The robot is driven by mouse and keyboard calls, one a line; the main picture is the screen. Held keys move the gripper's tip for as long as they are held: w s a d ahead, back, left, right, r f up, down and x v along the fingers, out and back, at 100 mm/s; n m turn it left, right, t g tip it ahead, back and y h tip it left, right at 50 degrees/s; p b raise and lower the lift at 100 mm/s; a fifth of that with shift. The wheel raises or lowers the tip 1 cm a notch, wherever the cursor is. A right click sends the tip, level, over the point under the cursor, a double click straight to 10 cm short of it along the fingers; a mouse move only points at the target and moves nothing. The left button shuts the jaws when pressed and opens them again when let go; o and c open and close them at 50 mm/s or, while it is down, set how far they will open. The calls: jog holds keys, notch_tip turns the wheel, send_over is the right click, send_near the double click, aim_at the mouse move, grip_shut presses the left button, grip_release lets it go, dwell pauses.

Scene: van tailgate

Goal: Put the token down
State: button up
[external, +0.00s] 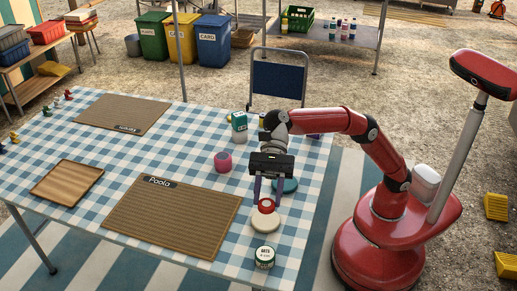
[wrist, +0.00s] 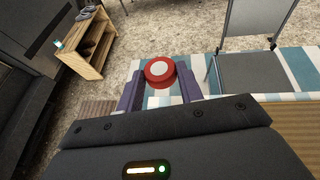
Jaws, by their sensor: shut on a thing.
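The token is a red disc with a white centre; it shows in the external view (external: 266,205) and in the wrist view (wrist: 160,72). My gripper (external: 265,199) is shut on it, with one purple finger on each side; the fingers also show in the wrist view (wrist: 160,84). In the external view the token appears just above or against a cream round disc (external: 266,222). I cannot tell whether they touch. A teal round piece (external: 287,185) lies just behind, partly hidden by my gripper.
A labelled tin (external: 264,257) stands at the table's near edge. A brown mat marked Paola (external: 172,215) and a wooden tray (external: 67,182) lie to the left.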

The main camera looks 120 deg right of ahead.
aim_at(267, 246)
notch_tip(267, 246, down, 18)
jog(key=b, duration=0.6)
jog(key=shift+f, duration=0.25)
jog(key=shift+f, duration=0.2)
jog(key=o, duration=1)
jog(key=shift+d, duration=0.1)
jog(key=shift+c, duration=0.2)
jog(key=shift+r, duration=0.1)
jog(key=shift+r, duration=0.15)
jog(key=v, duration=1.2)
